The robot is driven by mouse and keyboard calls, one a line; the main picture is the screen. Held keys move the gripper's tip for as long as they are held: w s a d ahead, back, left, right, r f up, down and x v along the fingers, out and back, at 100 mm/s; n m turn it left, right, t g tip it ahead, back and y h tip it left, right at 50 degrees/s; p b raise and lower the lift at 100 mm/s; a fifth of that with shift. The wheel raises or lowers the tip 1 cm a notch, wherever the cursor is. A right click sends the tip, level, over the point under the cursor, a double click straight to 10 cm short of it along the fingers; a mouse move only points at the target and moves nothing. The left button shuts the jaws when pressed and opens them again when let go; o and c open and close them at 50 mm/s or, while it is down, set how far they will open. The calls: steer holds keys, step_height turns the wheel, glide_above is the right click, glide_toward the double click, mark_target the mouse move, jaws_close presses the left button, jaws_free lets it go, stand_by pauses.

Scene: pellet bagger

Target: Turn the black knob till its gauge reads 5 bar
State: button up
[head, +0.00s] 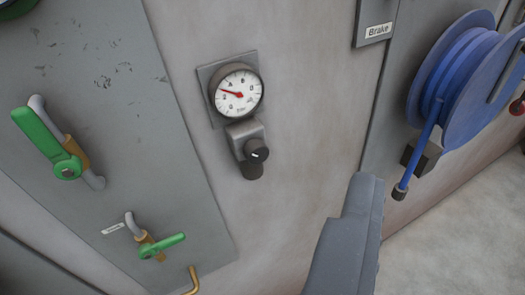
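The black knob (257,152) sits on a grey regulator body (244,134) on the wall, with a pale mark on its face. Its round white gauge (238,95) is mounted just above. The red needle points to the upper left of the dial; the numbers are too small to read surely. My gripper (352,235) shows as a grey-blue part at the lower right of the knob, clearly apart from it in the picture. Only one side of it shows, so I cannot see whether it is open or shut. Nothing touches the knob.
A grey panel at left carries a large green-handled valve (50,145) and a smaller green-handled valve (160,245). A blue hose reel (465,80) hangs at right, near a "Brake" sign (378,31). The wall around the knob is bare.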

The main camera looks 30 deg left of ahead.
steer(key=w+a+f+n+g+y, duration=0.2)
steer(key=w+f, duration=0.2)
steer(key=f, duration=0.2)
steer(key=w+a+f+n+g+y, duration=0.2)
steer(key=w+f, duration=0.2)
steer(key=f, duration=0.2)
steer(key=n+g+y+b, duration=0.1)
steer(key=n+g+y, duration=0.2)
steer(key=n+y, duration=0.35)
glide_toward(260, 156)
steer(key=p+x, duration=0.1)
steer(key=x, duration=0.8)
steer(key=shift+w+a+f, duration=0.15)
steer(key=shift+w+a, duration=0.1)
steer(key=c, duration=1)
